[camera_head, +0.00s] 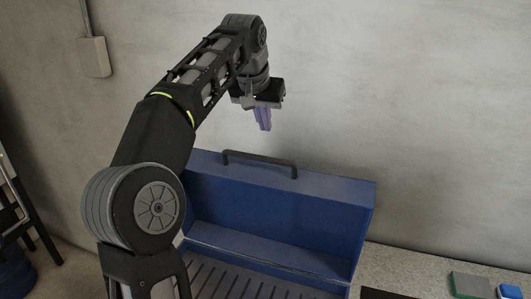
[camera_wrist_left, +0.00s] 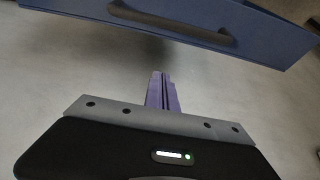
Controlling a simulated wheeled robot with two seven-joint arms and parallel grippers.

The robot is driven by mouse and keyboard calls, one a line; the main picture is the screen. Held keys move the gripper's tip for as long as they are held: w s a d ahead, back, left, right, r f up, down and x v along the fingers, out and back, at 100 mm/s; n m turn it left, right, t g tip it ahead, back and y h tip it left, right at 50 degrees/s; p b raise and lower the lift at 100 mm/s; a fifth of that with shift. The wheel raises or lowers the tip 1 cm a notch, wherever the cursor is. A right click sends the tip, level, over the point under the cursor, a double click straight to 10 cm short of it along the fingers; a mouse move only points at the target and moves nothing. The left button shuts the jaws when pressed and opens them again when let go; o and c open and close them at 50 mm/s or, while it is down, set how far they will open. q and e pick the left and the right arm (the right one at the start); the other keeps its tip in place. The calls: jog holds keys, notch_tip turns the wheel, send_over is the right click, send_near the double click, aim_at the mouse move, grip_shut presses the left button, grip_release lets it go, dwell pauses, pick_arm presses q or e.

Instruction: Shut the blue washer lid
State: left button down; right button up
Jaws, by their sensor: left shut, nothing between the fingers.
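The blue washer lid (camera_head: 280,215) stands raised at the back of the washer in the head view, so its inside and the slotted grate (camera_head: 222,276) below are exposed. A dark bar handle (camera_head: 260,161) runs along its top edge. In the left wrist view the lid (camera_wrist_left: 271,33) and handle (camera_wrist_left: 172,23) cross the top of the picture. My left gripper (camera_head: 264,126) hangs above the lid, near the wall, with purple fingers pointing down. Its fingers (camera_wrist_left: 161,77) are together and empty, apart from the handle. My right gripper is not seen.
A pale wall (camera_head: 400,110) stands close behind the lid. A grey counter (camera_head: 420,268) at the lower right holds a green block (camera_head: 471,286) and a blue one (camera_head: 509,291). A dark frame stands at the far left. The air right of my left gripper is clear.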

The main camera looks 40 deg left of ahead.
pick_arm(q)
jog(key=f, duration=0.5)
jog(key=f+p, duration=0.1)
jog(key=f, duration=0.2)
jog(key=shift+w+a+f, duration=0.15)
jog(key=shift+w+f, duration=0.2)
jog(key=shift+w, duration=0.05)
jog(key=shift+s+f, duration=0.15)
jog(key=shift+f, duration=0.05)
